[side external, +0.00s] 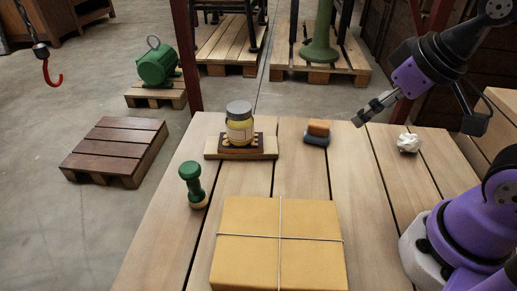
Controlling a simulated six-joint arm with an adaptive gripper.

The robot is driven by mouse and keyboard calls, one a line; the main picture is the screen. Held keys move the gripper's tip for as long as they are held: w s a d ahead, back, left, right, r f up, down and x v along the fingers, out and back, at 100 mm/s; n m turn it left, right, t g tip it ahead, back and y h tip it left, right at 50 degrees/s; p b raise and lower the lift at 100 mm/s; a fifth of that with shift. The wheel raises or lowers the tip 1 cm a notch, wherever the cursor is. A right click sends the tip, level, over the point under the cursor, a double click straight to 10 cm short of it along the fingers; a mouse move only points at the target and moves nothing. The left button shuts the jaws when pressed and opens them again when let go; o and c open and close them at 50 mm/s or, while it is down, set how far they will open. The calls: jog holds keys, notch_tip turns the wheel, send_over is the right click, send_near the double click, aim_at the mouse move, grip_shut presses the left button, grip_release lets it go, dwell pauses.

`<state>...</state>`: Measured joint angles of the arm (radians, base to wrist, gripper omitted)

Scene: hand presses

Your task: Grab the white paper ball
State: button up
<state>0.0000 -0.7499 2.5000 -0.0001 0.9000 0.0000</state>
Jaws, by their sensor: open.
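The white paper ball (409,143) is a small crumpled lump on the right part of the wooden table (352,190), near its far right edge. My gripper (362,117) hangs above the table's far edge, to the left of the ball and apart from it. It is open and points down and to the left, with nothing seen between its fingers. My purple and black arm comes in from the right.
A brown box tied with string (280,245) lies at the front. The table between block and ball is clear.

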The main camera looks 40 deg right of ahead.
jog(key=m+g, duration=0.6)
jog(key=m, duration=2.8)
send_over(412, 136)
notch_tip(412, 136, down, 9)
jog(key=shift+d+f, duration=0.1)
notch_tip(412, 136, down, 6)
jog(key=shift+f, duration=0.2)
jog(key=c, duration=0.9)
